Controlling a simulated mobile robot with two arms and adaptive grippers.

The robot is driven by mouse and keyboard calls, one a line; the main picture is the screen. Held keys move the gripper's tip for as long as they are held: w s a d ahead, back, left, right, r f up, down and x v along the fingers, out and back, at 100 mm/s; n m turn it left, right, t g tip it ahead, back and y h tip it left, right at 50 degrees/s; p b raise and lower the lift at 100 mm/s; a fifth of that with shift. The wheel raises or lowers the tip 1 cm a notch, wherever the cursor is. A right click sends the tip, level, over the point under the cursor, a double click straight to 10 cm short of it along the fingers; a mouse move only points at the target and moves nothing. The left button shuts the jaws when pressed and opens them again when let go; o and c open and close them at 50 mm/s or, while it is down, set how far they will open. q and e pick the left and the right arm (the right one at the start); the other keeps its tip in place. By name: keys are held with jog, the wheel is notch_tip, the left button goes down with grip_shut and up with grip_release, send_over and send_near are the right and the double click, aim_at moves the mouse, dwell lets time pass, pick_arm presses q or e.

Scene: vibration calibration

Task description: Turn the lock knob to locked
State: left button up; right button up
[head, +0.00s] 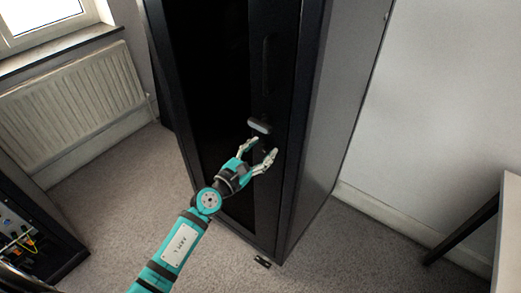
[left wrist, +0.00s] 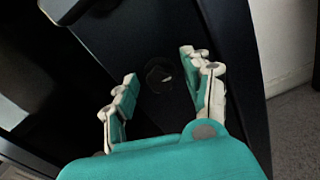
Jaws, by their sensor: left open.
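The lock knob (left wrist: 158,80) is a small round dark disc with a light mark on the black cabinet door (left wrist: 140,30). In the left wrist view it lies between and beyond my fingers. My left gripper (head: 264,147) is open in front of the cabinet (head: 215,90), just below the grey handle (head: 260,126). Its two fingers (left wrist: 158,66) stand apart, one on each side of the knob, with nothing held. I cannot tell whether the fingertips touch the door. In the head view the knob is small and dark between the fingertips. My right gripper is not in view.
The grey handle also shows at the upper left of the left wrist view (left wrist: 60,8). A radiator (head: 75,100) stands under a window at left. An open equipment cabinet (head: 30,235) is at lower left, a table (head: 508,235) at lower right.

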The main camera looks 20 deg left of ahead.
pick_arm(q)
jog(key=shift+c, duration=0.2)
grip_shut()
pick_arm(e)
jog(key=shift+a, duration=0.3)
